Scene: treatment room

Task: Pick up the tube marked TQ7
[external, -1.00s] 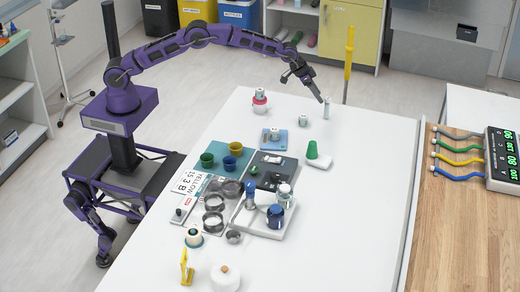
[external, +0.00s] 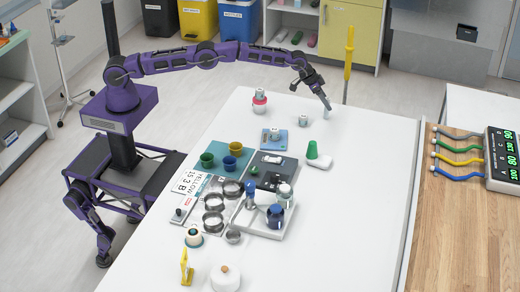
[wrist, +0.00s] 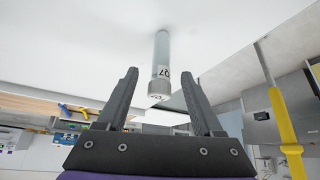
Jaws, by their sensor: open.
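The tube (external: 327,113) stands upright near the far right edge of the white table. In the wrist view the tube (wrist: 162,55) is pale with a grey cap, and its label shows "Q7"; the rest of the marking is turned out of sight. My gripper (wrist: 160,78) is open, with one finger on each side of the tube's capped end. No contact with either finger shows. In the external view my gripper (external: 326,103) is at the tube's top and partly covers it.
A yellow post (external: 348,60) rises behind the tube. A small vial (external: 303,120) and a pink-ringed vial (external: 259,103) stand to the left. The tabletop right of the tube is clear.

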